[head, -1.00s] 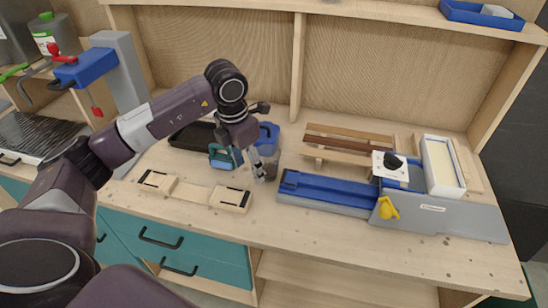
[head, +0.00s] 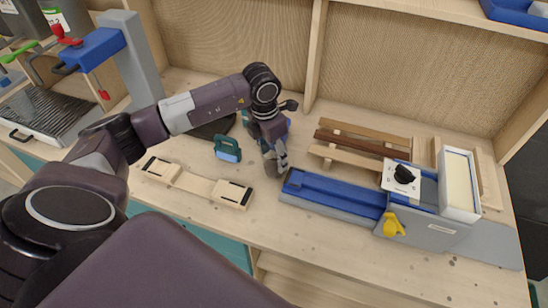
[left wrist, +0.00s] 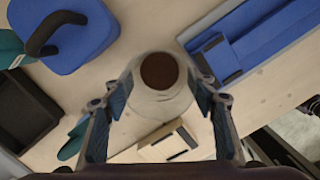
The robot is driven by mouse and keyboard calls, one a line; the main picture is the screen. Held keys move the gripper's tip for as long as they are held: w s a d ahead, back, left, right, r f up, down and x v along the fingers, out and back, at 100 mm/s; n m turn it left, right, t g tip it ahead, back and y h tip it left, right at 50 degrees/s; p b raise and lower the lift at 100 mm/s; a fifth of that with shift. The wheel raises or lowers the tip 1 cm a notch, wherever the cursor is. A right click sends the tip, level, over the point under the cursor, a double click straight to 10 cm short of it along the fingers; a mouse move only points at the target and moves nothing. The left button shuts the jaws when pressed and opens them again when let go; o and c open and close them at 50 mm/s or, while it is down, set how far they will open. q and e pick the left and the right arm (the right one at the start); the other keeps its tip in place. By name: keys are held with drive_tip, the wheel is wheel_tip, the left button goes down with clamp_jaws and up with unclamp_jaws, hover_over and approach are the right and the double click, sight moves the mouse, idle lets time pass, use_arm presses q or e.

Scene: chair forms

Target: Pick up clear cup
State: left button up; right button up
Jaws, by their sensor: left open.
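The clear cup (left wrist: 162,98) stands upright on the workbench in the middle of the left wrist view. It looks see-through, with a brown round patch inside its outline. In the head view the cup (head: 271,168) is mostly hidden behind my fingers. My left gripper (head: 277,163) points down over the cup. In the left wrist view my left gripper (left wrist: 160,112) is open, with one finger on each side of the cup. I cannot tell whether either finger touches it. My right gripper does not show.
A blue and grey long tool (head: 335,194) stands close right of the cup. A blue block with a dark handle (left wrist: 78,38) is close by. A teal tool (head: 228,150) and pale wooden parts (head: 196,183) lie to the left.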

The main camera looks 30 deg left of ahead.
use_arm(q)
drive_tip(key=shift+w+f, duration=0.2)
drive_tip(key=shift+f, duration=0.85)
drive_tip(key=c, duration=0.6)
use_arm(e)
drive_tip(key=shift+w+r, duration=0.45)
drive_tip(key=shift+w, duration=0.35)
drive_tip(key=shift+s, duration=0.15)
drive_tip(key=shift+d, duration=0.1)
use_arm(q)
drive_tip(key=shift+r, duration=0.35)
wheel_tip(320, 180, up, 20)
drive_tip(key=b, duration=0.4)
drive_tip(key=shift+f, duration=0.25)
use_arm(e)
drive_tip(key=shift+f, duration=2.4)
